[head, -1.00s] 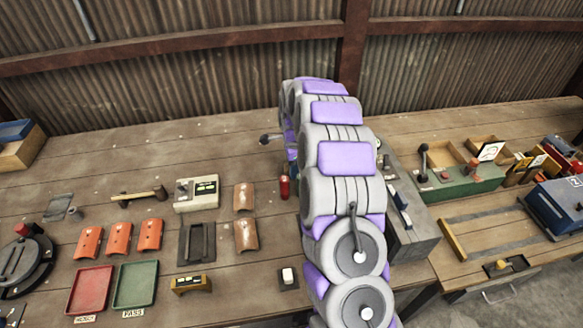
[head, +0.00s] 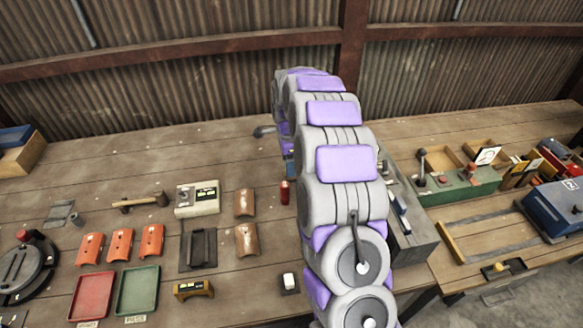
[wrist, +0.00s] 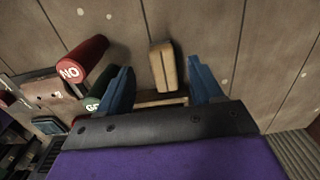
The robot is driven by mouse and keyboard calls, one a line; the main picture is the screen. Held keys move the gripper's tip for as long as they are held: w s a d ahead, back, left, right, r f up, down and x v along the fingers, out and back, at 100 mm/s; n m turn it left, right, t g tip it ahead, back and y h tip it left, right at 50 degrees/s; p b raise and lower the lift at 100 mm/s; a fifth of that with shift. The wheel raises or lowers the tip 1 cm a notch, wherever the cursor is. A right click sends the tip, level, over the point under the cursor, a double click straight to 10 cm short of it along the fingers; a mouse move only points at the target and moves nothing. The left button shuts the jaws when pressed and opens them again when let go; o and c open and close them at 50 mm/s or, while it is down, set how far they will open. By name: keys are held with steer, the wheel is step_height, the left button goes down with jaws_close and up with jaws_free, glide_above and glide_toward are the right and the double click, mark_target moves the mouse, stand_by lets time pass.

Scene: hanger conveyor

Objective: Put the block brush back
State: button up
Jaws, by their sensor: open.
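In the wrist view, a tan wooden block, likely the block brush (wrist: 164,66), lies on the boards just beyond my fingertips. My gripper (wrist: 160,78) is open, with its two blue fingers on either side of the block's near end and a gap on both sides. Bristles cannot be made out. A pale wooden piece (wrist: 160,98) shows between the fingers, nearer the palm. In the head view my arm hides the block and most of the gripper.
A red NO cylinder (wrist: 80,61) and a green GO cylinder (wrist: 98,92) are close left of my gripper. The head view shows a hammer (head: 141,203), orange pieces (head: 120,245), a red tray (head: 92,296) and a green tray (head: 137,291). A corrugated wall stands behind the bench.

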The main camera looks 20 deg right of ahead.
step_height(320, 180, up, 7)
steer(key=p, duration=0.1)
steer(key=s+a+r+n, duration=0.4)
steer(key=s, duration=0.3)
steer(key=s+a+r+n, duration=0.3)
steer(key=s+a, duration=0.1)
steer(key=s, duration=0.3)
steer(key=s+a+n+g, duration=0.1)
steer(key=s+n, duration=0.5)
steer(key=s, duration=0.9)
steer(key=s+a+n+g, duration=0.1)
steer(key=s+a+n, duration=0.2)
steer(key=s+n, duration=0.4)
steer(key=s, duration=0.9)
steer(key=shift+a, duration=0.3)
steer(key=shift+d+f, duration=0.1)
steer(key=shift+d, duration=0.1)
